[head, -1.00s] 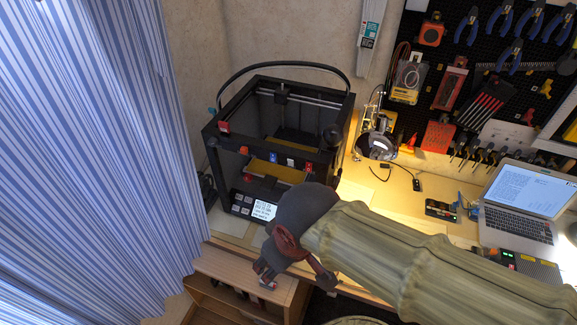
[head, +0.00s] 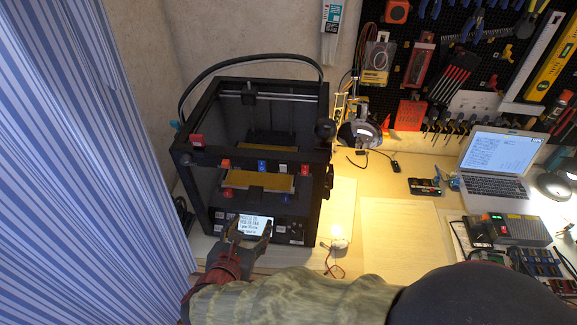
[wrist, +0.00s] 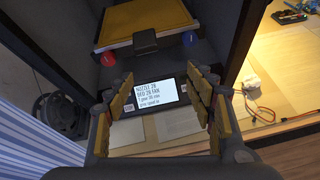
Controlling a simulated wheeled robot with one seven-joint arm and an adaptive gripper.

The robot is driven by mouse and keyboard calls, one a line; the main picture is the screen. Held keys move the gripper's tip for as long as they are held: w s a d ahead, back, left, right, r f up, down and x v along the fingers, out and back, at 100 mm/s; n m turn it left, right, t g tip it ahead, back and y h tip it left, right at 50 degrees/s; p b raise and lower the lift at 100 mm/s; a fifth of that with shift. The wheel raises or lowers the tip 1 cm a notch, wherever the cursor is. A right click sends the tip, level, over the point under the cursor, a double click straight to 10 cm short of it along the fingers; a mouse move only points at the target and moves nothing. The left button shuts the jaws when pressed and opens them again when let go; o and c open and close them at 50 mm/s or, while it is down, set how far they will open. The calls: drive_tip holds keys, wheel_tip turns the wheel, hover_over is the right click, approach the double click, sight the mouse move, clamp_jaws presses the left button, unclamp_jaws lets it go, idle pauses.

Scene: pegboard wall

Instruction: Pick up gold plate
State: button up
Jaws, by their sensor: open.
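The gold plate (head: 258,181) lies flat inside the black 3D printer (head: 322,150), on its bed, with small red and blue knobs around it. In the wrist view the gold plate (wrist: 145,22) is at the top, with a dark tab at its near edge. My gripper (head: 247,232) is open and empty in front of the printer's lower panel, below and in front of the plate. In the wrist view the gripper (wrist: 165,92) has its ridged gold-coloured finger pads wide apart, with the printer's lit screen (wrist: 155,94) showing between them.
The printer's frame and posts surround the plate, with an open front. A striped curtain (head: 80,170) hangs at the left. To the right are a lamp (head: 360,134), a laptop (head: 495,165) and small electronics on the wooden bench. Tools hang on the pegboard behind.

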sight(254, 196)
drive_tip(key=w+b, duration=0.1)
drive_tip(key=w, duration=0.1)
drive_tip(key=w+n+b, duration=0.1)
drive_tip(key=w, duration=0.2)
drive_tip(key=w+n+t+b, duration=0.1)
drive_tip(key=w, duration=0.2)
drive_tip(key=shift+a+f+y, duration=0.1)
drive_tip(key=shift+a+y, duration=0.15)
drive_tip(key=shift+y, duration=0.05)
drive_tip(key=shift+w, duration=0.45)
drive_tip(key=c, duration=0.3)
drive_tip(key=c, duration=1.1)
